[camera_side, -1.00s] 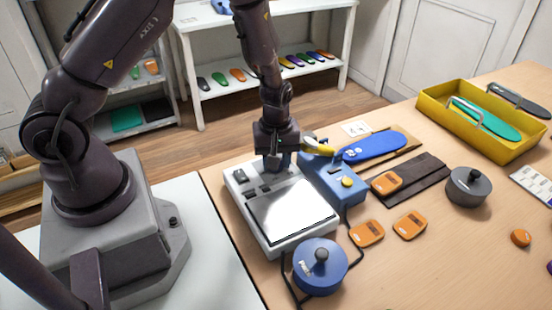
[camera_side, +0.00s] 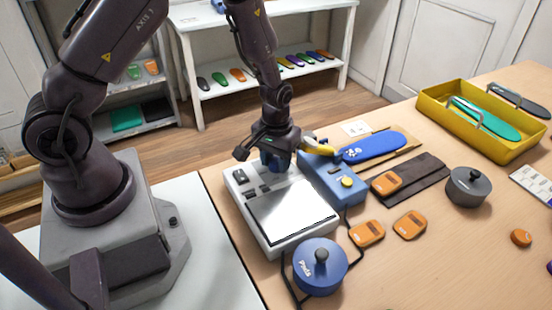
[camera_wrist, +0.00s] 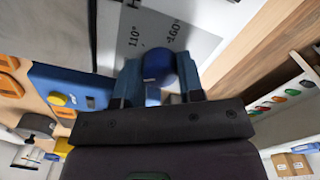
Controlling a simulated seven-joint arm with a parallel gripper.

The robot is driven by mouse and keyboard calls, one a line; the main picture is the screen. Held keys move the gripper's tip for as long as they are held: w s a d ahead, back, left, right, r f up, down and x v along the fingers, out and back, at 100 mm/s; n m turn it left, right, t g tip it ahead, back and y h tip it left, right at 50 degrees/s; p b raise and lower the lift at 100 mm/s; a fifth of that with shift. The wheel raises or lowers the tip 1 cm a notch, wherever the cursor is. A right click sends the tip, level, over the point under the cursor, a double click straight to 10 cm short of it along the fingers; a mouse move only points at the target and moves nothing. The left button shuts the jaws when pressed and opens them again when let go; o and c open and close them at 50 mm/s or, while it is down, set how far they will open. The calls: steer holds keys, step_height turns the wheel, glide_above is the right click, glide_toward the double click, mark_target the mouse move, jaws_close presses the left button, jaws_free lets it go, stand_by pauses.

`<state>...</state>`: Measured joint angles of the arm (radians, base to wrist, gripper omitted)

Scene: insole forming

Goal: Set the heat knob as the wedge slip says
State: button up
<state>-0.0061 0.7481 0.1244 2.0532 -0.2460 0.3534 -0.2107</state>
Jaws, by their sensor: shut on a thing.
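The round dark blue heat knob (camera_wrist: 158,64) shows in the wrist view between the two fingers of my gripper (camera_wrist: 157,76), which is shut on it. A grey dial plate (camera_wrist: 182,36) behind it carries the marks 110° and 160°; the knob's pointer cannot be made out. In the side view my gripper (camera_side: 274,164) is down at the back of the white heater unit (camera_side: 262,228), and the knob is mostly hidden. A small white slip (camera_side: 356,128) lies behind the blue insole (camera_side: 374,147); its writing is too small to read, and I cannot tell whether it is the wedge slip.
A blue box (camera_side: 331,178) with a yellow button stands right beside the heater. Several orange pieces (camera_side: 410,225), a grey lidded pot (camera_side: 469,187) and a yellow tray (camera_side: 460,125) lie to the right.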

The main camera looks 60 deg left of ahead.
mark_target(275, 161)
stand_by(0.5)
steer(key=o, duration=0.9)
steer(key=shift+r, duration=0.1)
step_height(275, 161, up, 13)
steer(key=shift+f, duration=0.1)
steer(key=s+d+r+m+t, duration=0.1)
steer(key=s+r+m+t, duration=0.1)
steer(key=s+r, duration=0.3)
steer(key=s+d+r+m+t, duration=0.1)
steer(key=s+r+m, duration=0.1)
steer(key=s+r, duration=0.3)
steer(key=s+d+r+m+t, duration=0.2)
steer(key=s+r, duration=0.3)
steer(key=r, duration=0.2)
steer(key=shift+s+r+t, duration=0.1)
steer(key=shift+r+t, duration=0.05)
steer(key=shift+t, duration=0.15)
